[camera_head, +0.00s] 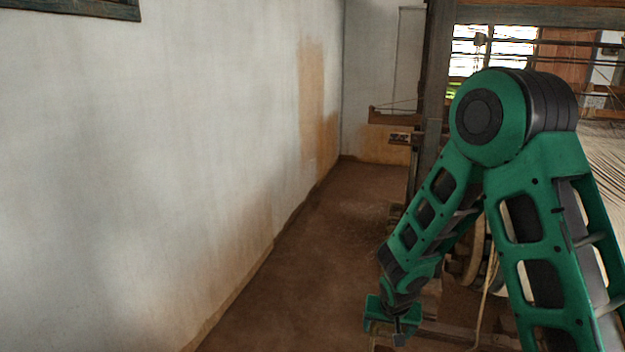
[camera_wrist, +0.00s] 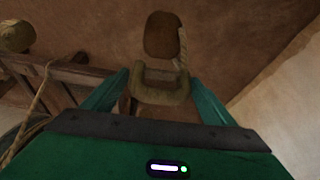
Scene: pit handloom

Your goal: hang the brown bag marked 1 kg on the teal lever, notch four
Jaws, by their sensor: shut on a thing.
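My gripper (camera_head: 388,322) hangs low beside the loom frame in the head view. In the wrist view its two teal fingers (camera_wrist: 158,82) are shut on a tan, thick U-shaped piece. Beyond this piece is a dark brown rounded shape (camera_wrist: 162,36), which looks like the brown bag. A pale cord runs along its right side. No 1 kg mark can be read. I cannot make out the teal lever or its notches in either view. In the head view my arm hides part of the loom, and the bag cannot be made out there.
A wooden beam (camera_wrist: 68,70) with a rope over it lies left of my fingers in the wrist view. A tan rounded object (camera_wrist: 16,36) is at its upper left. In the head view, brown floor (camera_head: 305,265) lies clear between the white wall (camera_head: 170,150) and the loom post (camera_head: 433,100).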

